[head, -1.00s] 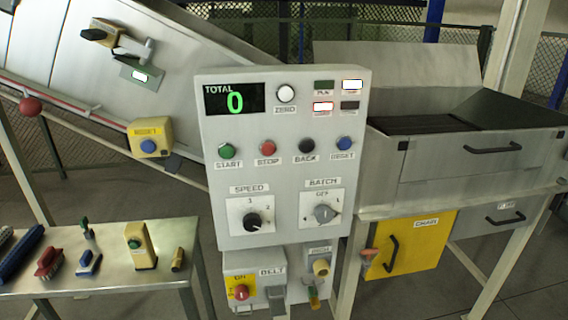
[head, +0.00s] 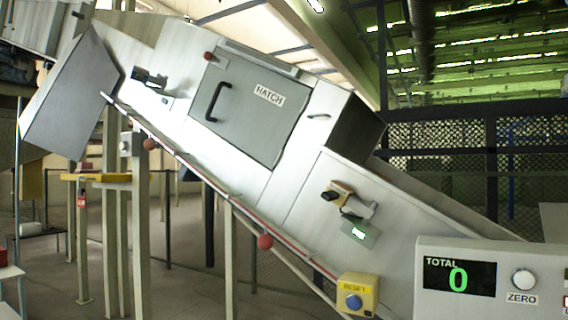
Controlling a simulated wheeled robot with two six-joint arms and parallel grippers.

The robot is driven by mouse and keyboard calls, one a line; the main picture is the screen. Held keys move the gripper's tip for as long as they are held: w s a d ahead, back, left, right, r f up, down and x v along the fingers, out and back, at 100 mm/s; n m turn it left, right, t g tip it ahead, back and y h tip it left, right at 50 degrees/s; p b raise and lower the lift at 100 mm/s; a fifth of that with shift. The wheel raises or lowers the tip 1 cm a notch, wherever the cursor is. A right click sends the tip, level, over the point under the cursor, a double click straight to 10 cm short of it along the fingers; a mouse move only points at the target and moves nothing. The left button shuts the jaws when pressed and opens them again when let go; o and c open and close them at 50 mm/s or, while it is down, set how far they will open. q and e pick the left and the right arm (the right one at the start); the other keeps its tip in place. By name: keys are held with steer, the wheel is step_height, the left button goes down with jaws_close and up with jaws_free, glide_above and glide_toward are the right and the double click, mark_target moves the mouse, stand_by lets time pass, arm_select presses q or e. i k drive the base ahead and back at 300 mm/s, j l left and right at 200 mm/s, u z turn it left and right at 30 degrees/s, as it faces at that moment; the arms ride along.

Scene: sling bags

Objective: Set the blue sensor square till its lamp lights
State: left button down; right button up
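Two small sensor-like devices sit on the inclined grey conveyor housing. The upper one (head: 148,78) has a dark, perhaps bluish body on a bracket, left of the hatch; no lit lamp shows on it. The lower one (head: 332,194) has a black tip on a tan mount, with a grey metal arm beside it. Below it a grey-green plate (head: 349,226) carries a bright whitish lit window. I cannot tell for certain which device is the blue sensor, nor its angle. Neither of my grippers is in view.
A closed hatch (head: 250,103) with a black handle is on the housing. Red balls (head: 265,242) hang along the lower rail. A yellow reset box (head: 357,296) with a blue button and the control panel (head: 458,253), reading 0, are at lower right. Posts stand below.

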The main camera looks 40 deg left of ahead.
mark_target(138, 73)
steer(key=u, duration=1.15)
